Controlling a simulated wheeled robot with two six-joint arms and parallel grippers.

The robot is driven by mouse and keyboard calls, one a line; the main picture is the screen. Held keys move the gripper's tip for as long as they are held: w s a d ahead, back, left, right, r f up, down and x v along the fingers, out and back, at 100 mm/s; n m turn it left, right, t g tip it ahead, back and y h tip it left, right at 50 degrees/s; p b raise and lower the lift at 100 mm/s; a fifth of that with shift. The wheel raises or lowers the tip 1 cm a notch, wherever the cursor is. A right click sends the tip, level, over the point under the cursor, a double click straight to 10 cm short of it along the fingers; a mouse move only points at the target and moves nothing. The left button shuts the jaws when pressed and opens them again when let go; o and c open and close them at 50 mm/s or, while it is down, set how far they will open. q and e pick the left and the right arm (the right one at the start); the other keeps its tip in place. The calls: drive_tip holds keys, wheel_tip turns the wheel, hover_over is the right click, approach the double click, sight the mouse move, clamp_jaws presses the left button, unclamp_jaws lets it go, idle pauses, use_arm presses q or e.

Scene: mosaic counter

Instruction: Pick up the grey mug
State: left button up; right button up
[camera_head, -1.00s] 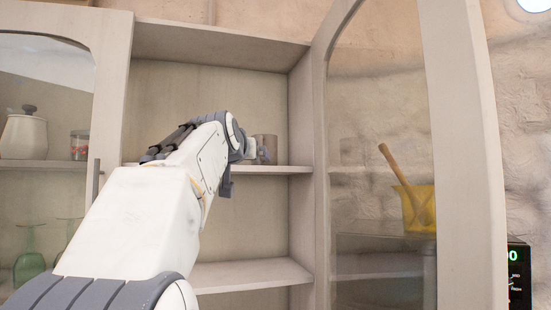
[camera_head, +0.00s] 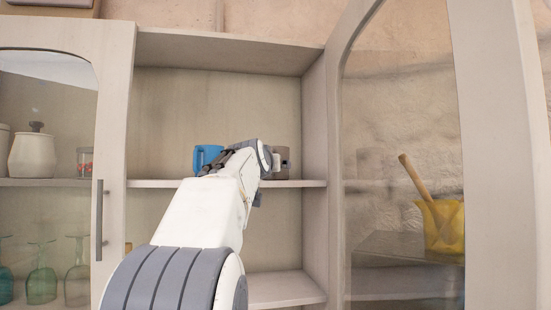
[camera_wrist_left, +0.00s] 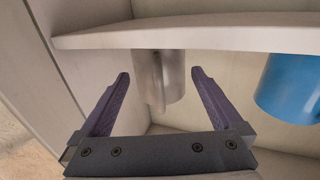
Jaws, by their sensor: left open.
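The grey mug (camera_head: 282,160) stands on the middle shelf of the open cabinet, near its right wall. My left gripper (camera_wrist_left: 160,75) partly hides it in the head view. In the left wrist view, where the scene appears upside down, the grey mug (camera_wrist_left: 172,82) shows between the two open fingers, with its handle facing the camera. The fingers do not visibly touch it; how deep it sits between them I cannot tell. My right gripper is in neither view.
A blue mug (camera_head: 206,157) stands left of the grey mug on the same shelf (camera_head: 155,184). An open glass door (camera_head: 400,130) is at the right, with a yellow container (camera_head: 443,225) behind it. The left door (camera_head: 118,120) is closed over jars and glasses.

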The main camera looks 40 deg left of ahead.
sight(275, 148)
use_arm(q)
drive_tip(key=shift+p+x, duration=0.4)
drive_tip(key=shift+x, duration=0.7)
drive_tip(key=shift+r, duration=0.1)
drive_tip(key=c, duration=1.4)
drive_tip(key=shift+c, duration=0.2)
drive_tip(key=shift+r, duration=0.75)
drive_tip(key=r, duration=0.1)
drive_tip(key=d+r, duration=0.1)
drive_tip(key=r, duration=0.1)
drive_tip(key=shift+s, duration=0.1)
drive_tip(key=s+d+r, duration=0.3)
drive_tip(key=d+r, duration=0.3)
drive_tip(key=d, duration=0.4)
drive_tip(key=shift+s+r, duration=0.2)
